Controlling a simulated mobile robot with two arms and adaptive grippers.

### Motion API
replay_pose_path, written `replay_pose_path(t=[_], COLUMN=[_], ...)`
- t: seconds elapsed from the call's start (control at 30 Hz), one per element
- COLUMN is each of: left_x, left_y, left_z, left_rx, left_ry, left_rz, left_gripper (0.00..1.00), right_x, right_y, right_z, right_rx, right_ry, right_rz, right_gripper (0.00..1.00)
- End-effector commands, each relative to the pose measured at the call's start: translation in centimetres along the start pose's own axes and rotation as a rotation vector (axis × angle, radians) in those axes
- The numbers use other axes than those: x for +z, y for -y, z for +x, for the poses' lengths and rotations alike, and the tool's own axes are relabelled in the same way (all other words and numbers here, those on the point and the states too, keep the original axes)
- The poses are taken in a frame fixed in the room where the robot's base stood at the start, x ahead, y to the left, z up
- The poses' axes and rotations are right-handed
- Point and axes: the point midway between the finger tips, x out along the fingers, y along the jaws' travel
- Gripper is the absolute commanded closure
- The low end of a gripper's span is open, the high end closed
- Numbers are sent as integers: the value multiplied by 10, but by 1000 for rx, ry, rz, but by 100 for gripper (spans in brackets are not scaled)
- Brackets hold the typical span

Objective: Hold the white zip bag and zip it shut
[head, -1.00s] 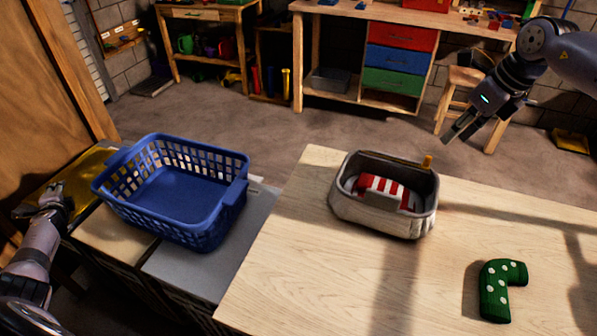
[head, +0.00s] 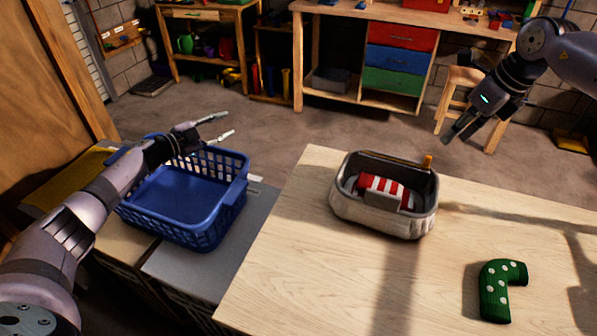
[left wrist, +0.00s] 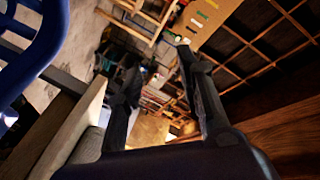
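The white zip bag (head: 380,220) stands open on the wooden table, its dark rim facing up. An orange zip pull (head: 428,162) shows at its far right corner. A red-and-white striped thing (head: 385,190) and a grey piece lie inside. My left gripper (head: 230,124) is open and empty above the far edge of the blue basket, left of the bag and apart from it. Its spread fingers also show in the left wrist view (left wrist: 158,62). My right gripper (head: 452,138) hangs beyond the bag, to its upper right, not touching it; its finger gap is unclear.
The blue basket (head: 228,218) stands on the lower surface left of the table (head: 290,265), under my left arm. A green dotted sock (head: 493,292) lies at the table's right. The table in front of the bag is clear. A wooden stool (head: 450,100) stands behind.

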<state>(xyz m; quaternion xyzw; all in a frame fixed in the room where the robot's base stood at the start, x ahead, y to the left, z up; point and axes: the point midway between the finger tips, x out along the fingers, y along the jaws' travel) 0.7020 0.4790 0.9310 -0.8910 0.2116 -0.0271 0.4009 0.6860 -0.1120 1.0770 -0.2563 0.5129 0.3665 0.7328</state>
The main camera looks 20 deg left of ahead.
Motion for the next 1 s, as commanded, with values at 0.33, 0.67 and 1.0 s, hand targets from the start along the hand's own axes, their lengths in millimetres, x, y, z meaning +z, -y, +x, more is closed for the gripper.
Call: replay_pose_path(t=[0.33, 0.67, 1.0], left_x=[-162, -248, -264], left_y=[-107, -178, -193], left_z=[38, -1, -19], left_rx=[465, 915, 1043], left_ry=[-406, -559, -572], left_rz=[-307, -578, -657], left_gripper=[66, 66, 66], right_x=[0, 0, 0], right_y=[0, 0, 0], right_z=[0, 0, 0], right_rx=[0, 0, 0], right_ry=[0, 0, 0], right_rz=[0, 0, 0], right_gripper=[67, 67, 67])
